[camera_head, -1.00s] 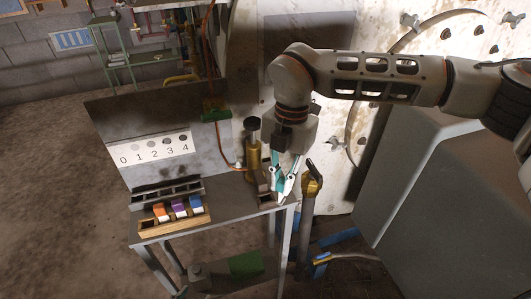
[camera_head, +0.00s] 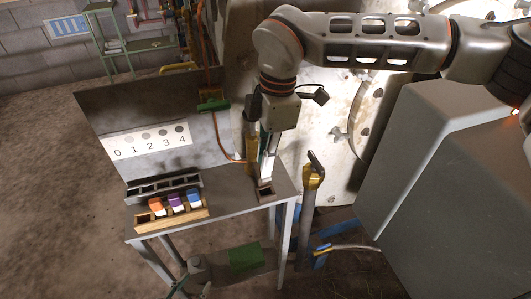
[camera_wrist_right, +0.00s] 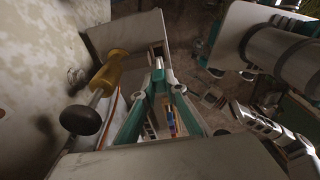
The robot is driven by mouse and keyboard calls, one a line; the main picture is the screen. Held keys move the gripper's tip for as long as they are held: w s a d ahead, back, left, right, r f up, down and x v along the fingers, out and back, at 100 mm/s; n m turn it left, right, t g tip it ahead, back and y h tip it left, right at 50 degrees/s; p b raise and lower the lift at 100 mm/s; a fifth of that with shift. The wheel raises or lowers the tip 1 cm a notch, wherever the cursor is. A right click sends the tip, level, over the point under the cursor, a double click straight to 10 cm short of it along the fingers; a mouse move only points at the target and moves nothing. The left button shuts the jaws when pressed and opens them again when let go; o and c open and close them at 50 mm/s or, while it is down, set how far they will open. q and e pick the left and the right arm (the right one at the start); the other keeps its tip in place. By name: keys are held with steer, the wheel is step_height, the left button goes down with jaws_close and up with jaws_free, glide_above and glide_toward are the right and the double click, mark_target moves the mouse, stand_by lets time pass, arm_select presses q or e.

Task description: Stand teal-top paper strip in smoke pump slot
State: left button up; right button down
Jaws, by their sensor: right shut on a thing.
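My right gripper (camera_head: 266,177) points down beside the brass smoke pump (camera_head: 252,152) with its dark knob. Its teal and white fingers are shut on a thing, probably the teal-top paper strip. A narrow white piece shows at the fingertips, but the fingers hide most of it. The tips are just above or at the small dark slot block (camera_head: 265,191) at the pump's foot; I cannot tell whether the strip is inside. In the wrist view the closed fingertips (camera_wrist_right: 158,66) lie right of the pump (camera_wrist_right: 111,70). My left gripper is out of view.
A wooden rack (camera_head: 180,219) holds strips with orange, purple and blue tops; its left place looks empty. A grey slotted holder (camera_head: 163,188) stands behind it. A shade chart numbered 0 to 4 (camera_head: 150,142) is on the panel. A pipe with a handle (camera_head: 312,185) stands right of the table.

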mark_target(265, 177)
steer(key=shift+f+b, duration=0.9)
steer(key=shift+f, duration=1.15)
steer(key=shift+r, duration=0.1)
arm_select(q)
steer(key=shift+w+a+f, duration=0.3)
steer(key=shift+w+f, duration=0.05)
steer(key=shift+w, duration=0.1)
steer(key=shift+r, duration=0.15)
steer(key=shift+s, duration=0.15)
steer(key=shift+r+p, duration=0.15)
steer(key=shift+p, duration=0.15)
steer(key=shift+f+b, duration=0.4)
steer(key=shift+f, duration=0.1)
arm_select(e)
steer(key=shift+f, duration=1.2)
